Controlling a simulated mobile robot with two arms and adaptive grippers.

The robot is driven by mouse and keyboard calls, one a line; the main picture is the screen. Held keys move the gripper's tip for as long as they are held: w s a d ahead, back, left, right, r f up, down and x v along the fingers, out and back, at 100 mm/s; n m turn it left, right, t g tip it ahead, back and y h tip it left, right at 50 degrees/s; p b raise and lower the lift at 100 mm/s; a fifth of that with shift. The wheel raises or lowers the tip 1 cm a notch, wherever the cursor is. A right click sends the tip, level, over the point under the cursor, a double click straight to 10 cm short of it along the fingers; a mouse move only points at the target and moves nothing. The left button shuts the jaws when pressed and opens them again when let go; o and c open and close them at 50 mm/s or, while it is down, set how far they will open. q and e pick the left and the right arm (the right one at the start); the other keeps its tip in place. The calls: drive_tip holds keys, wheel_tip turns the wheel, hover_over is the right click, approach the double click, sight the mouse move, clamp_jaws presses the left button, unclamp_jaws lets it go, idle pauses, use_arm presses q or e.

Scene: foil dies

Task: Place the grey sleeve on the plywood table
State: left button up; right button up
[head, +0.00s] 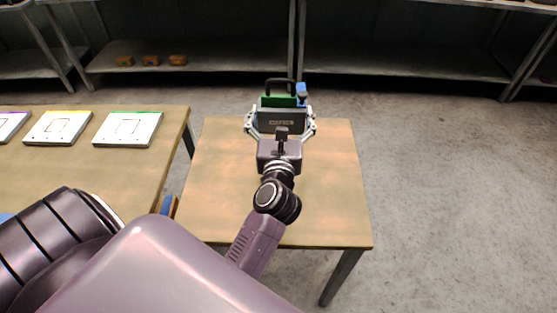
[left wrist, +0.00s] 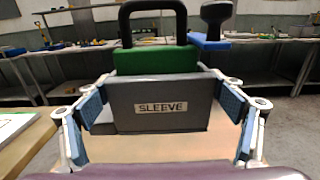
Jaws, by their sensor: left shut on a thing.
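The grey sleeve (head: 282,122) is a box-like piece with a "SLEEVE" label on its near face, also seen in the left wrist view (left wrist: 160,108). My right gripper is not in view.
A blue piece with a black knob (left wrist: 215,12) shows just behind the sleeve at right. A second table (head: 90,175) at left holds white plates with coloured edges, such as the green-edged one (head: 128,129). Shelves (head: 200,57) line the back. The plywood table's near part is clear.

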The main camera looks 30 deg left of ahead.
use_arm(q)
drive_tip(key=shift+f+b, duration=2.85)
drive_tip(key=shift+f, duration=5.7)
drive_tip(key=shift+f, duration=0.15)
drive_tip(key=o, duration=1.3)
drive_tip(key=shift+f, duration=0.1)
drive_tip(key=shift+c, duration=0.2)
